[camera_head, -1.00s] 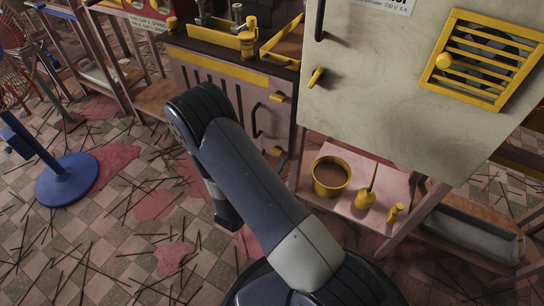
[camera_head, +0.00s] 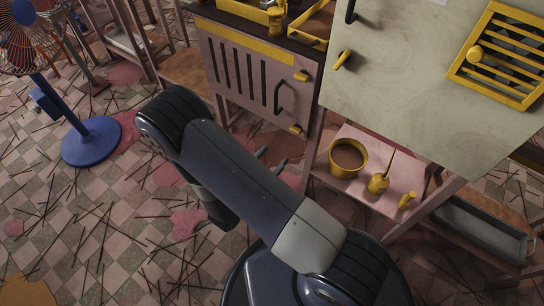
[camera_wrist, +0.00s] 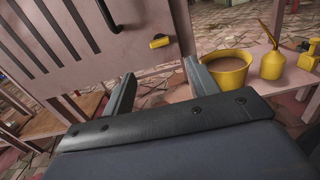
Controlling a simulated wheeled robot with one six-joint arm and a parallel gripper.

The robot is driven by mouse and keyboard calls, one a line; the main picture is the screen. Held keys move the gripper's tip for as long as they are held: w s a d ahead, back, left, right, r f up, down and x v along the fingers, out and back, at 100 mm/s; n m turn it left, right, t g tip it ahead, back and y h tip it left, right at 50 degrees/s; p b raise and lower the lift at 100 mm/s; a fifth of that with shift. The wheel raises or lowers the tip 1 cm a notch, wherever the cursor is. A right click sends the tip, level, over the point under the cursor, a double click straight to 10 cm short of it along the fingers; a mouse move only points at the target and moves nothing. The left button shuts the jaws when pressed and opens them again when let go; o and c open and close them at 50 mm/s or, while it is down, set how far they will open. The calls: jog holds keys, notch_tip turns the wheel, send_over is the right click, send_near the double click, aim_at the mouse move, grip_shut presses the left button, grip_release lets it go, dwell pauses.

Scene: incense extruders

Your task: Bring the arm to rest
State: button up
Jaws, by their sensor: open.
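My gripper (camera_wrist: 158,85) is in the wrist view with its two grey fingers spread wide apart and nothing between them. In the head view its fingertips (camera_head: 272,160) show just past my folded arm, above the floor in front of the pink cabinet (camera_head: 235,75). The rest of the gripper is hidden behind the arm there. In the wrist view the pink cabinet door (camera_wrist: 120,30) is ahead of the fingers, and a yellow bucket (camera_wrist: 228,68) is just right of the right finger.
A low shelf (camera_head: 345,188) holds a yellow bucket of brown stuff (camera_head: 347,158), a yellow oil can (camera_head: 378,183) and a small yellow object (camera_head: 407,200). A pale machine box (camera_head: 410,90) stands above. A blue fan (camera_head: 88,140) is at left. Sticks litter the open tiled floor.

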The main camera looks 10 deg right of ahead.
aim_at(294, 132)
jog(key=shift+w+d, duration=0.1)
jog(key=b+x, duration=0.2)
jog(key=x, duration=0.8)
jog(key=shift+w+d+b, duration=0.2)
jog(key=shift+d+b, duration=0.05)
jog(key=shift+b, duration=0.05)
jog(key=shift+a, duration=0.1)
